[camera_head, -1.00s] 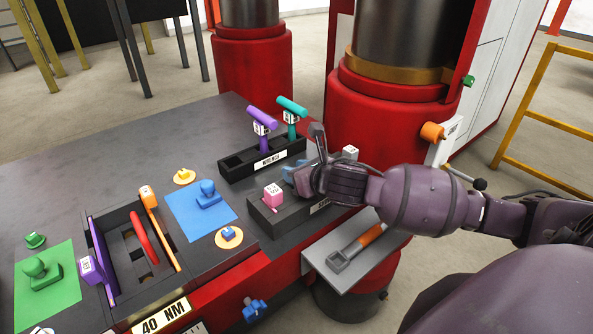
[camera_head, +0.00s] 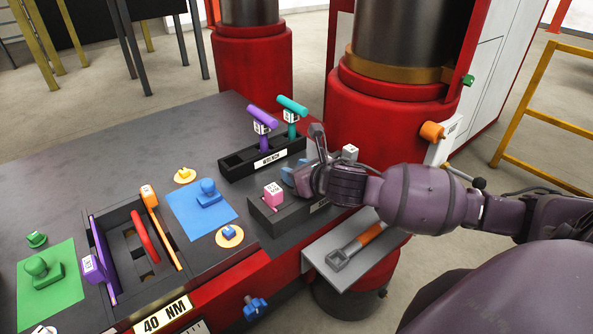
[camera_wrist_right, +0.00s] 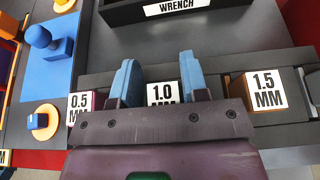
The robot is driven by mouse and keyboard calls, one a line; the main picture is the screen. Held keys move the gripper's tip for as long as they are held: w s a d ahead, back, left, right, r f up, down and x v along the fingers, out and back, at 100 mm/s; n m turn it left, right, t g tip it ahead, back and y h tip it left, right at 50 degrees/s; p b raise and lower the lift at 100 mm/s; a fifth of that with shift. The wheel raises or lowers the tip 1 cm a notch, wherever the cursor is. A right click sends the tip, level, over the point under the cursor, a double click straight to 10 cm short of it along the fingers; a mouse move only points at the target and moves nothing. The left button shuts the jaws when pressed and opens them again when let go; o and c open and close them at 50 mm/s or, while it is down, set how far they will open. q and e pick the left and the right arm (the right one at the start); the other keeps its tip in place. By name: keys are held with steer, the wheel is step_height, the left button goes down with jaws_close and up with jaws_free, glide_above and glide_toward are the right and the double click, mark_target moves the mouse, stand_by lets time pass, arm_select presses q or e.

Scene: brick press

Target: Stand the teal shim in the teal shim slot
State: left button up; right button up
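My right gripper (camera_wrist_right: 162,85) is low over the dark shim rack (camera_wrist_right: 222,92), with one blue finger on each side of a block labelled 1.0 MM (camera_wrist_right: 163,94). Only the white label of that block shows, so its colour is hidden. I cannot tell whether the fingers touch it. In the head view the right gripper (camera_head: 301,172) hides the middle of the rack. No other block in the rack looks teal. I cannot make out a teal shim slot in either view. My left gripper is not in view.
A pink block (camera_head: 273,194) marked 0.5 MM and an orange-brown block (camera_wrist_right: 238,88) marked 1.5 MM flank it. Behind stands the wrench rack (camera_head: 236,166) with purple (camera_head: 262,115) and teal (camera_head: 292,107) T-handles. A red column (camera_head: 385,115) is close behind.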

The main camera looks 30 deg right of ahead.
steer(key=o, duration=0.3)
steer(key=shift+s, duration=0.15)
steer(key=shift+s+r, duration=0.15)
steer(key=shift+s, duration=0.2)
steer(key=a+v, duration=0.1)
steer(key=v, duration=0.9)
steer(key=shift+w+d+r+p, duration=0.1)
steer(key=shift+d+r+p, duration=0.2)
steer(key=shift+r, duration=0.85)
steer(key=shift+s+d+r+p, duration=0.1)
steer(key=shift+r+p, duration=0.25)
steer(key=shift+r, duration=0.85)
steer(key=shift+w+d+r+p, duration=0.15)
steer(key=shift+r+p, duration=0.2)
steer(key=shift+r, duration=0.8)
steer(key=shift+f, duration=0.1)
